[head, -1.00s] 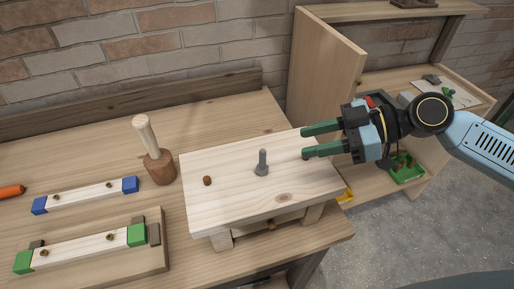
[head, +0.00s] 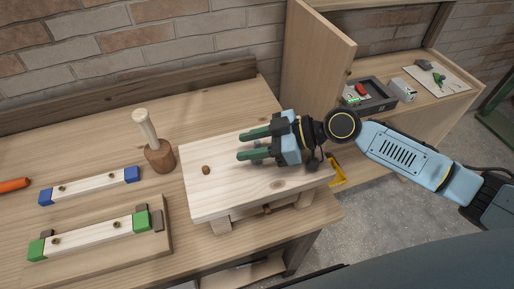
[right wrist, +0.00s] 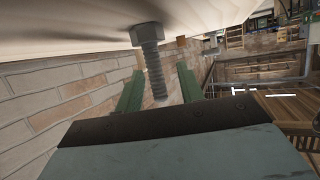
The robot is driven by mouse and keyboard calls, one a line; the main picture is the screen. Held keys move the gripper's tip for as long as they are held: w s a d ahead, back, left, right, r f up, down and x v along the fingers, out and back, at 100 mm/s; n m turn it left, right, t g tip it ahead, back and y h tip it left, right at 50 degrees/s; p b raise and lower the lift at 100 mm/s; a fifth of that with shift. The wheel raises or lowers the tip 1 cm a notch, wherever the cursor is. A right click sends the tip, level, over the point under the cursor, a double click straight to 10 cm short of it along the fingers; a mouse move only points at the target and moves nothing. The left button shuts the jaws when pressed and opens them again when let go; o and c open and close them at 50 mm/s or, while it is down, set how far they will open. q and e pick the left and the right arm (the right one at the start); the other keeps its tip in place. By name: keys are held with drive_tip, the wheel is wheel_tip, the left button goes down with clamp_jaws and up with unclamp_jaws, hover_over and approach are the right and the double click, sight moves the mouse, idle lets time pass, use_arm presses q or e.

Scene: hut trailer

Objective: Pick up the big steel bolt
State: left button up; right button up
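The big steel bolt (right wrist: 152,62) stands on its head on the pale wooden bench top block (head: 205,200). In the right wrist view its threaded shank lies between the two green fingers, with a gap visible on both sides. In the head view it is mostly hidden by my right gripper (head: 241,146). That gripper is open and low over the block, pointing left, with its fingers on either side of the bolt. My left gripper is not in view.
A small brown peg (head: 206,170) stands on the block's left. A wooden mallet (head: 158,152) stands beside the block. Blue-ended (head: 95,187) and green-ended (head: 95,235) bars lie at left. A cabinet door (head: 312,70) stands behind, and a grey tray (head: 378,103) sits at right.

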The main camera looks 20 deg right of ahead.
drive_tip(key=shift+a+f, duration=0.1)
drive_tip(key=shift+a, duration=0.05)
clamp_jaws()
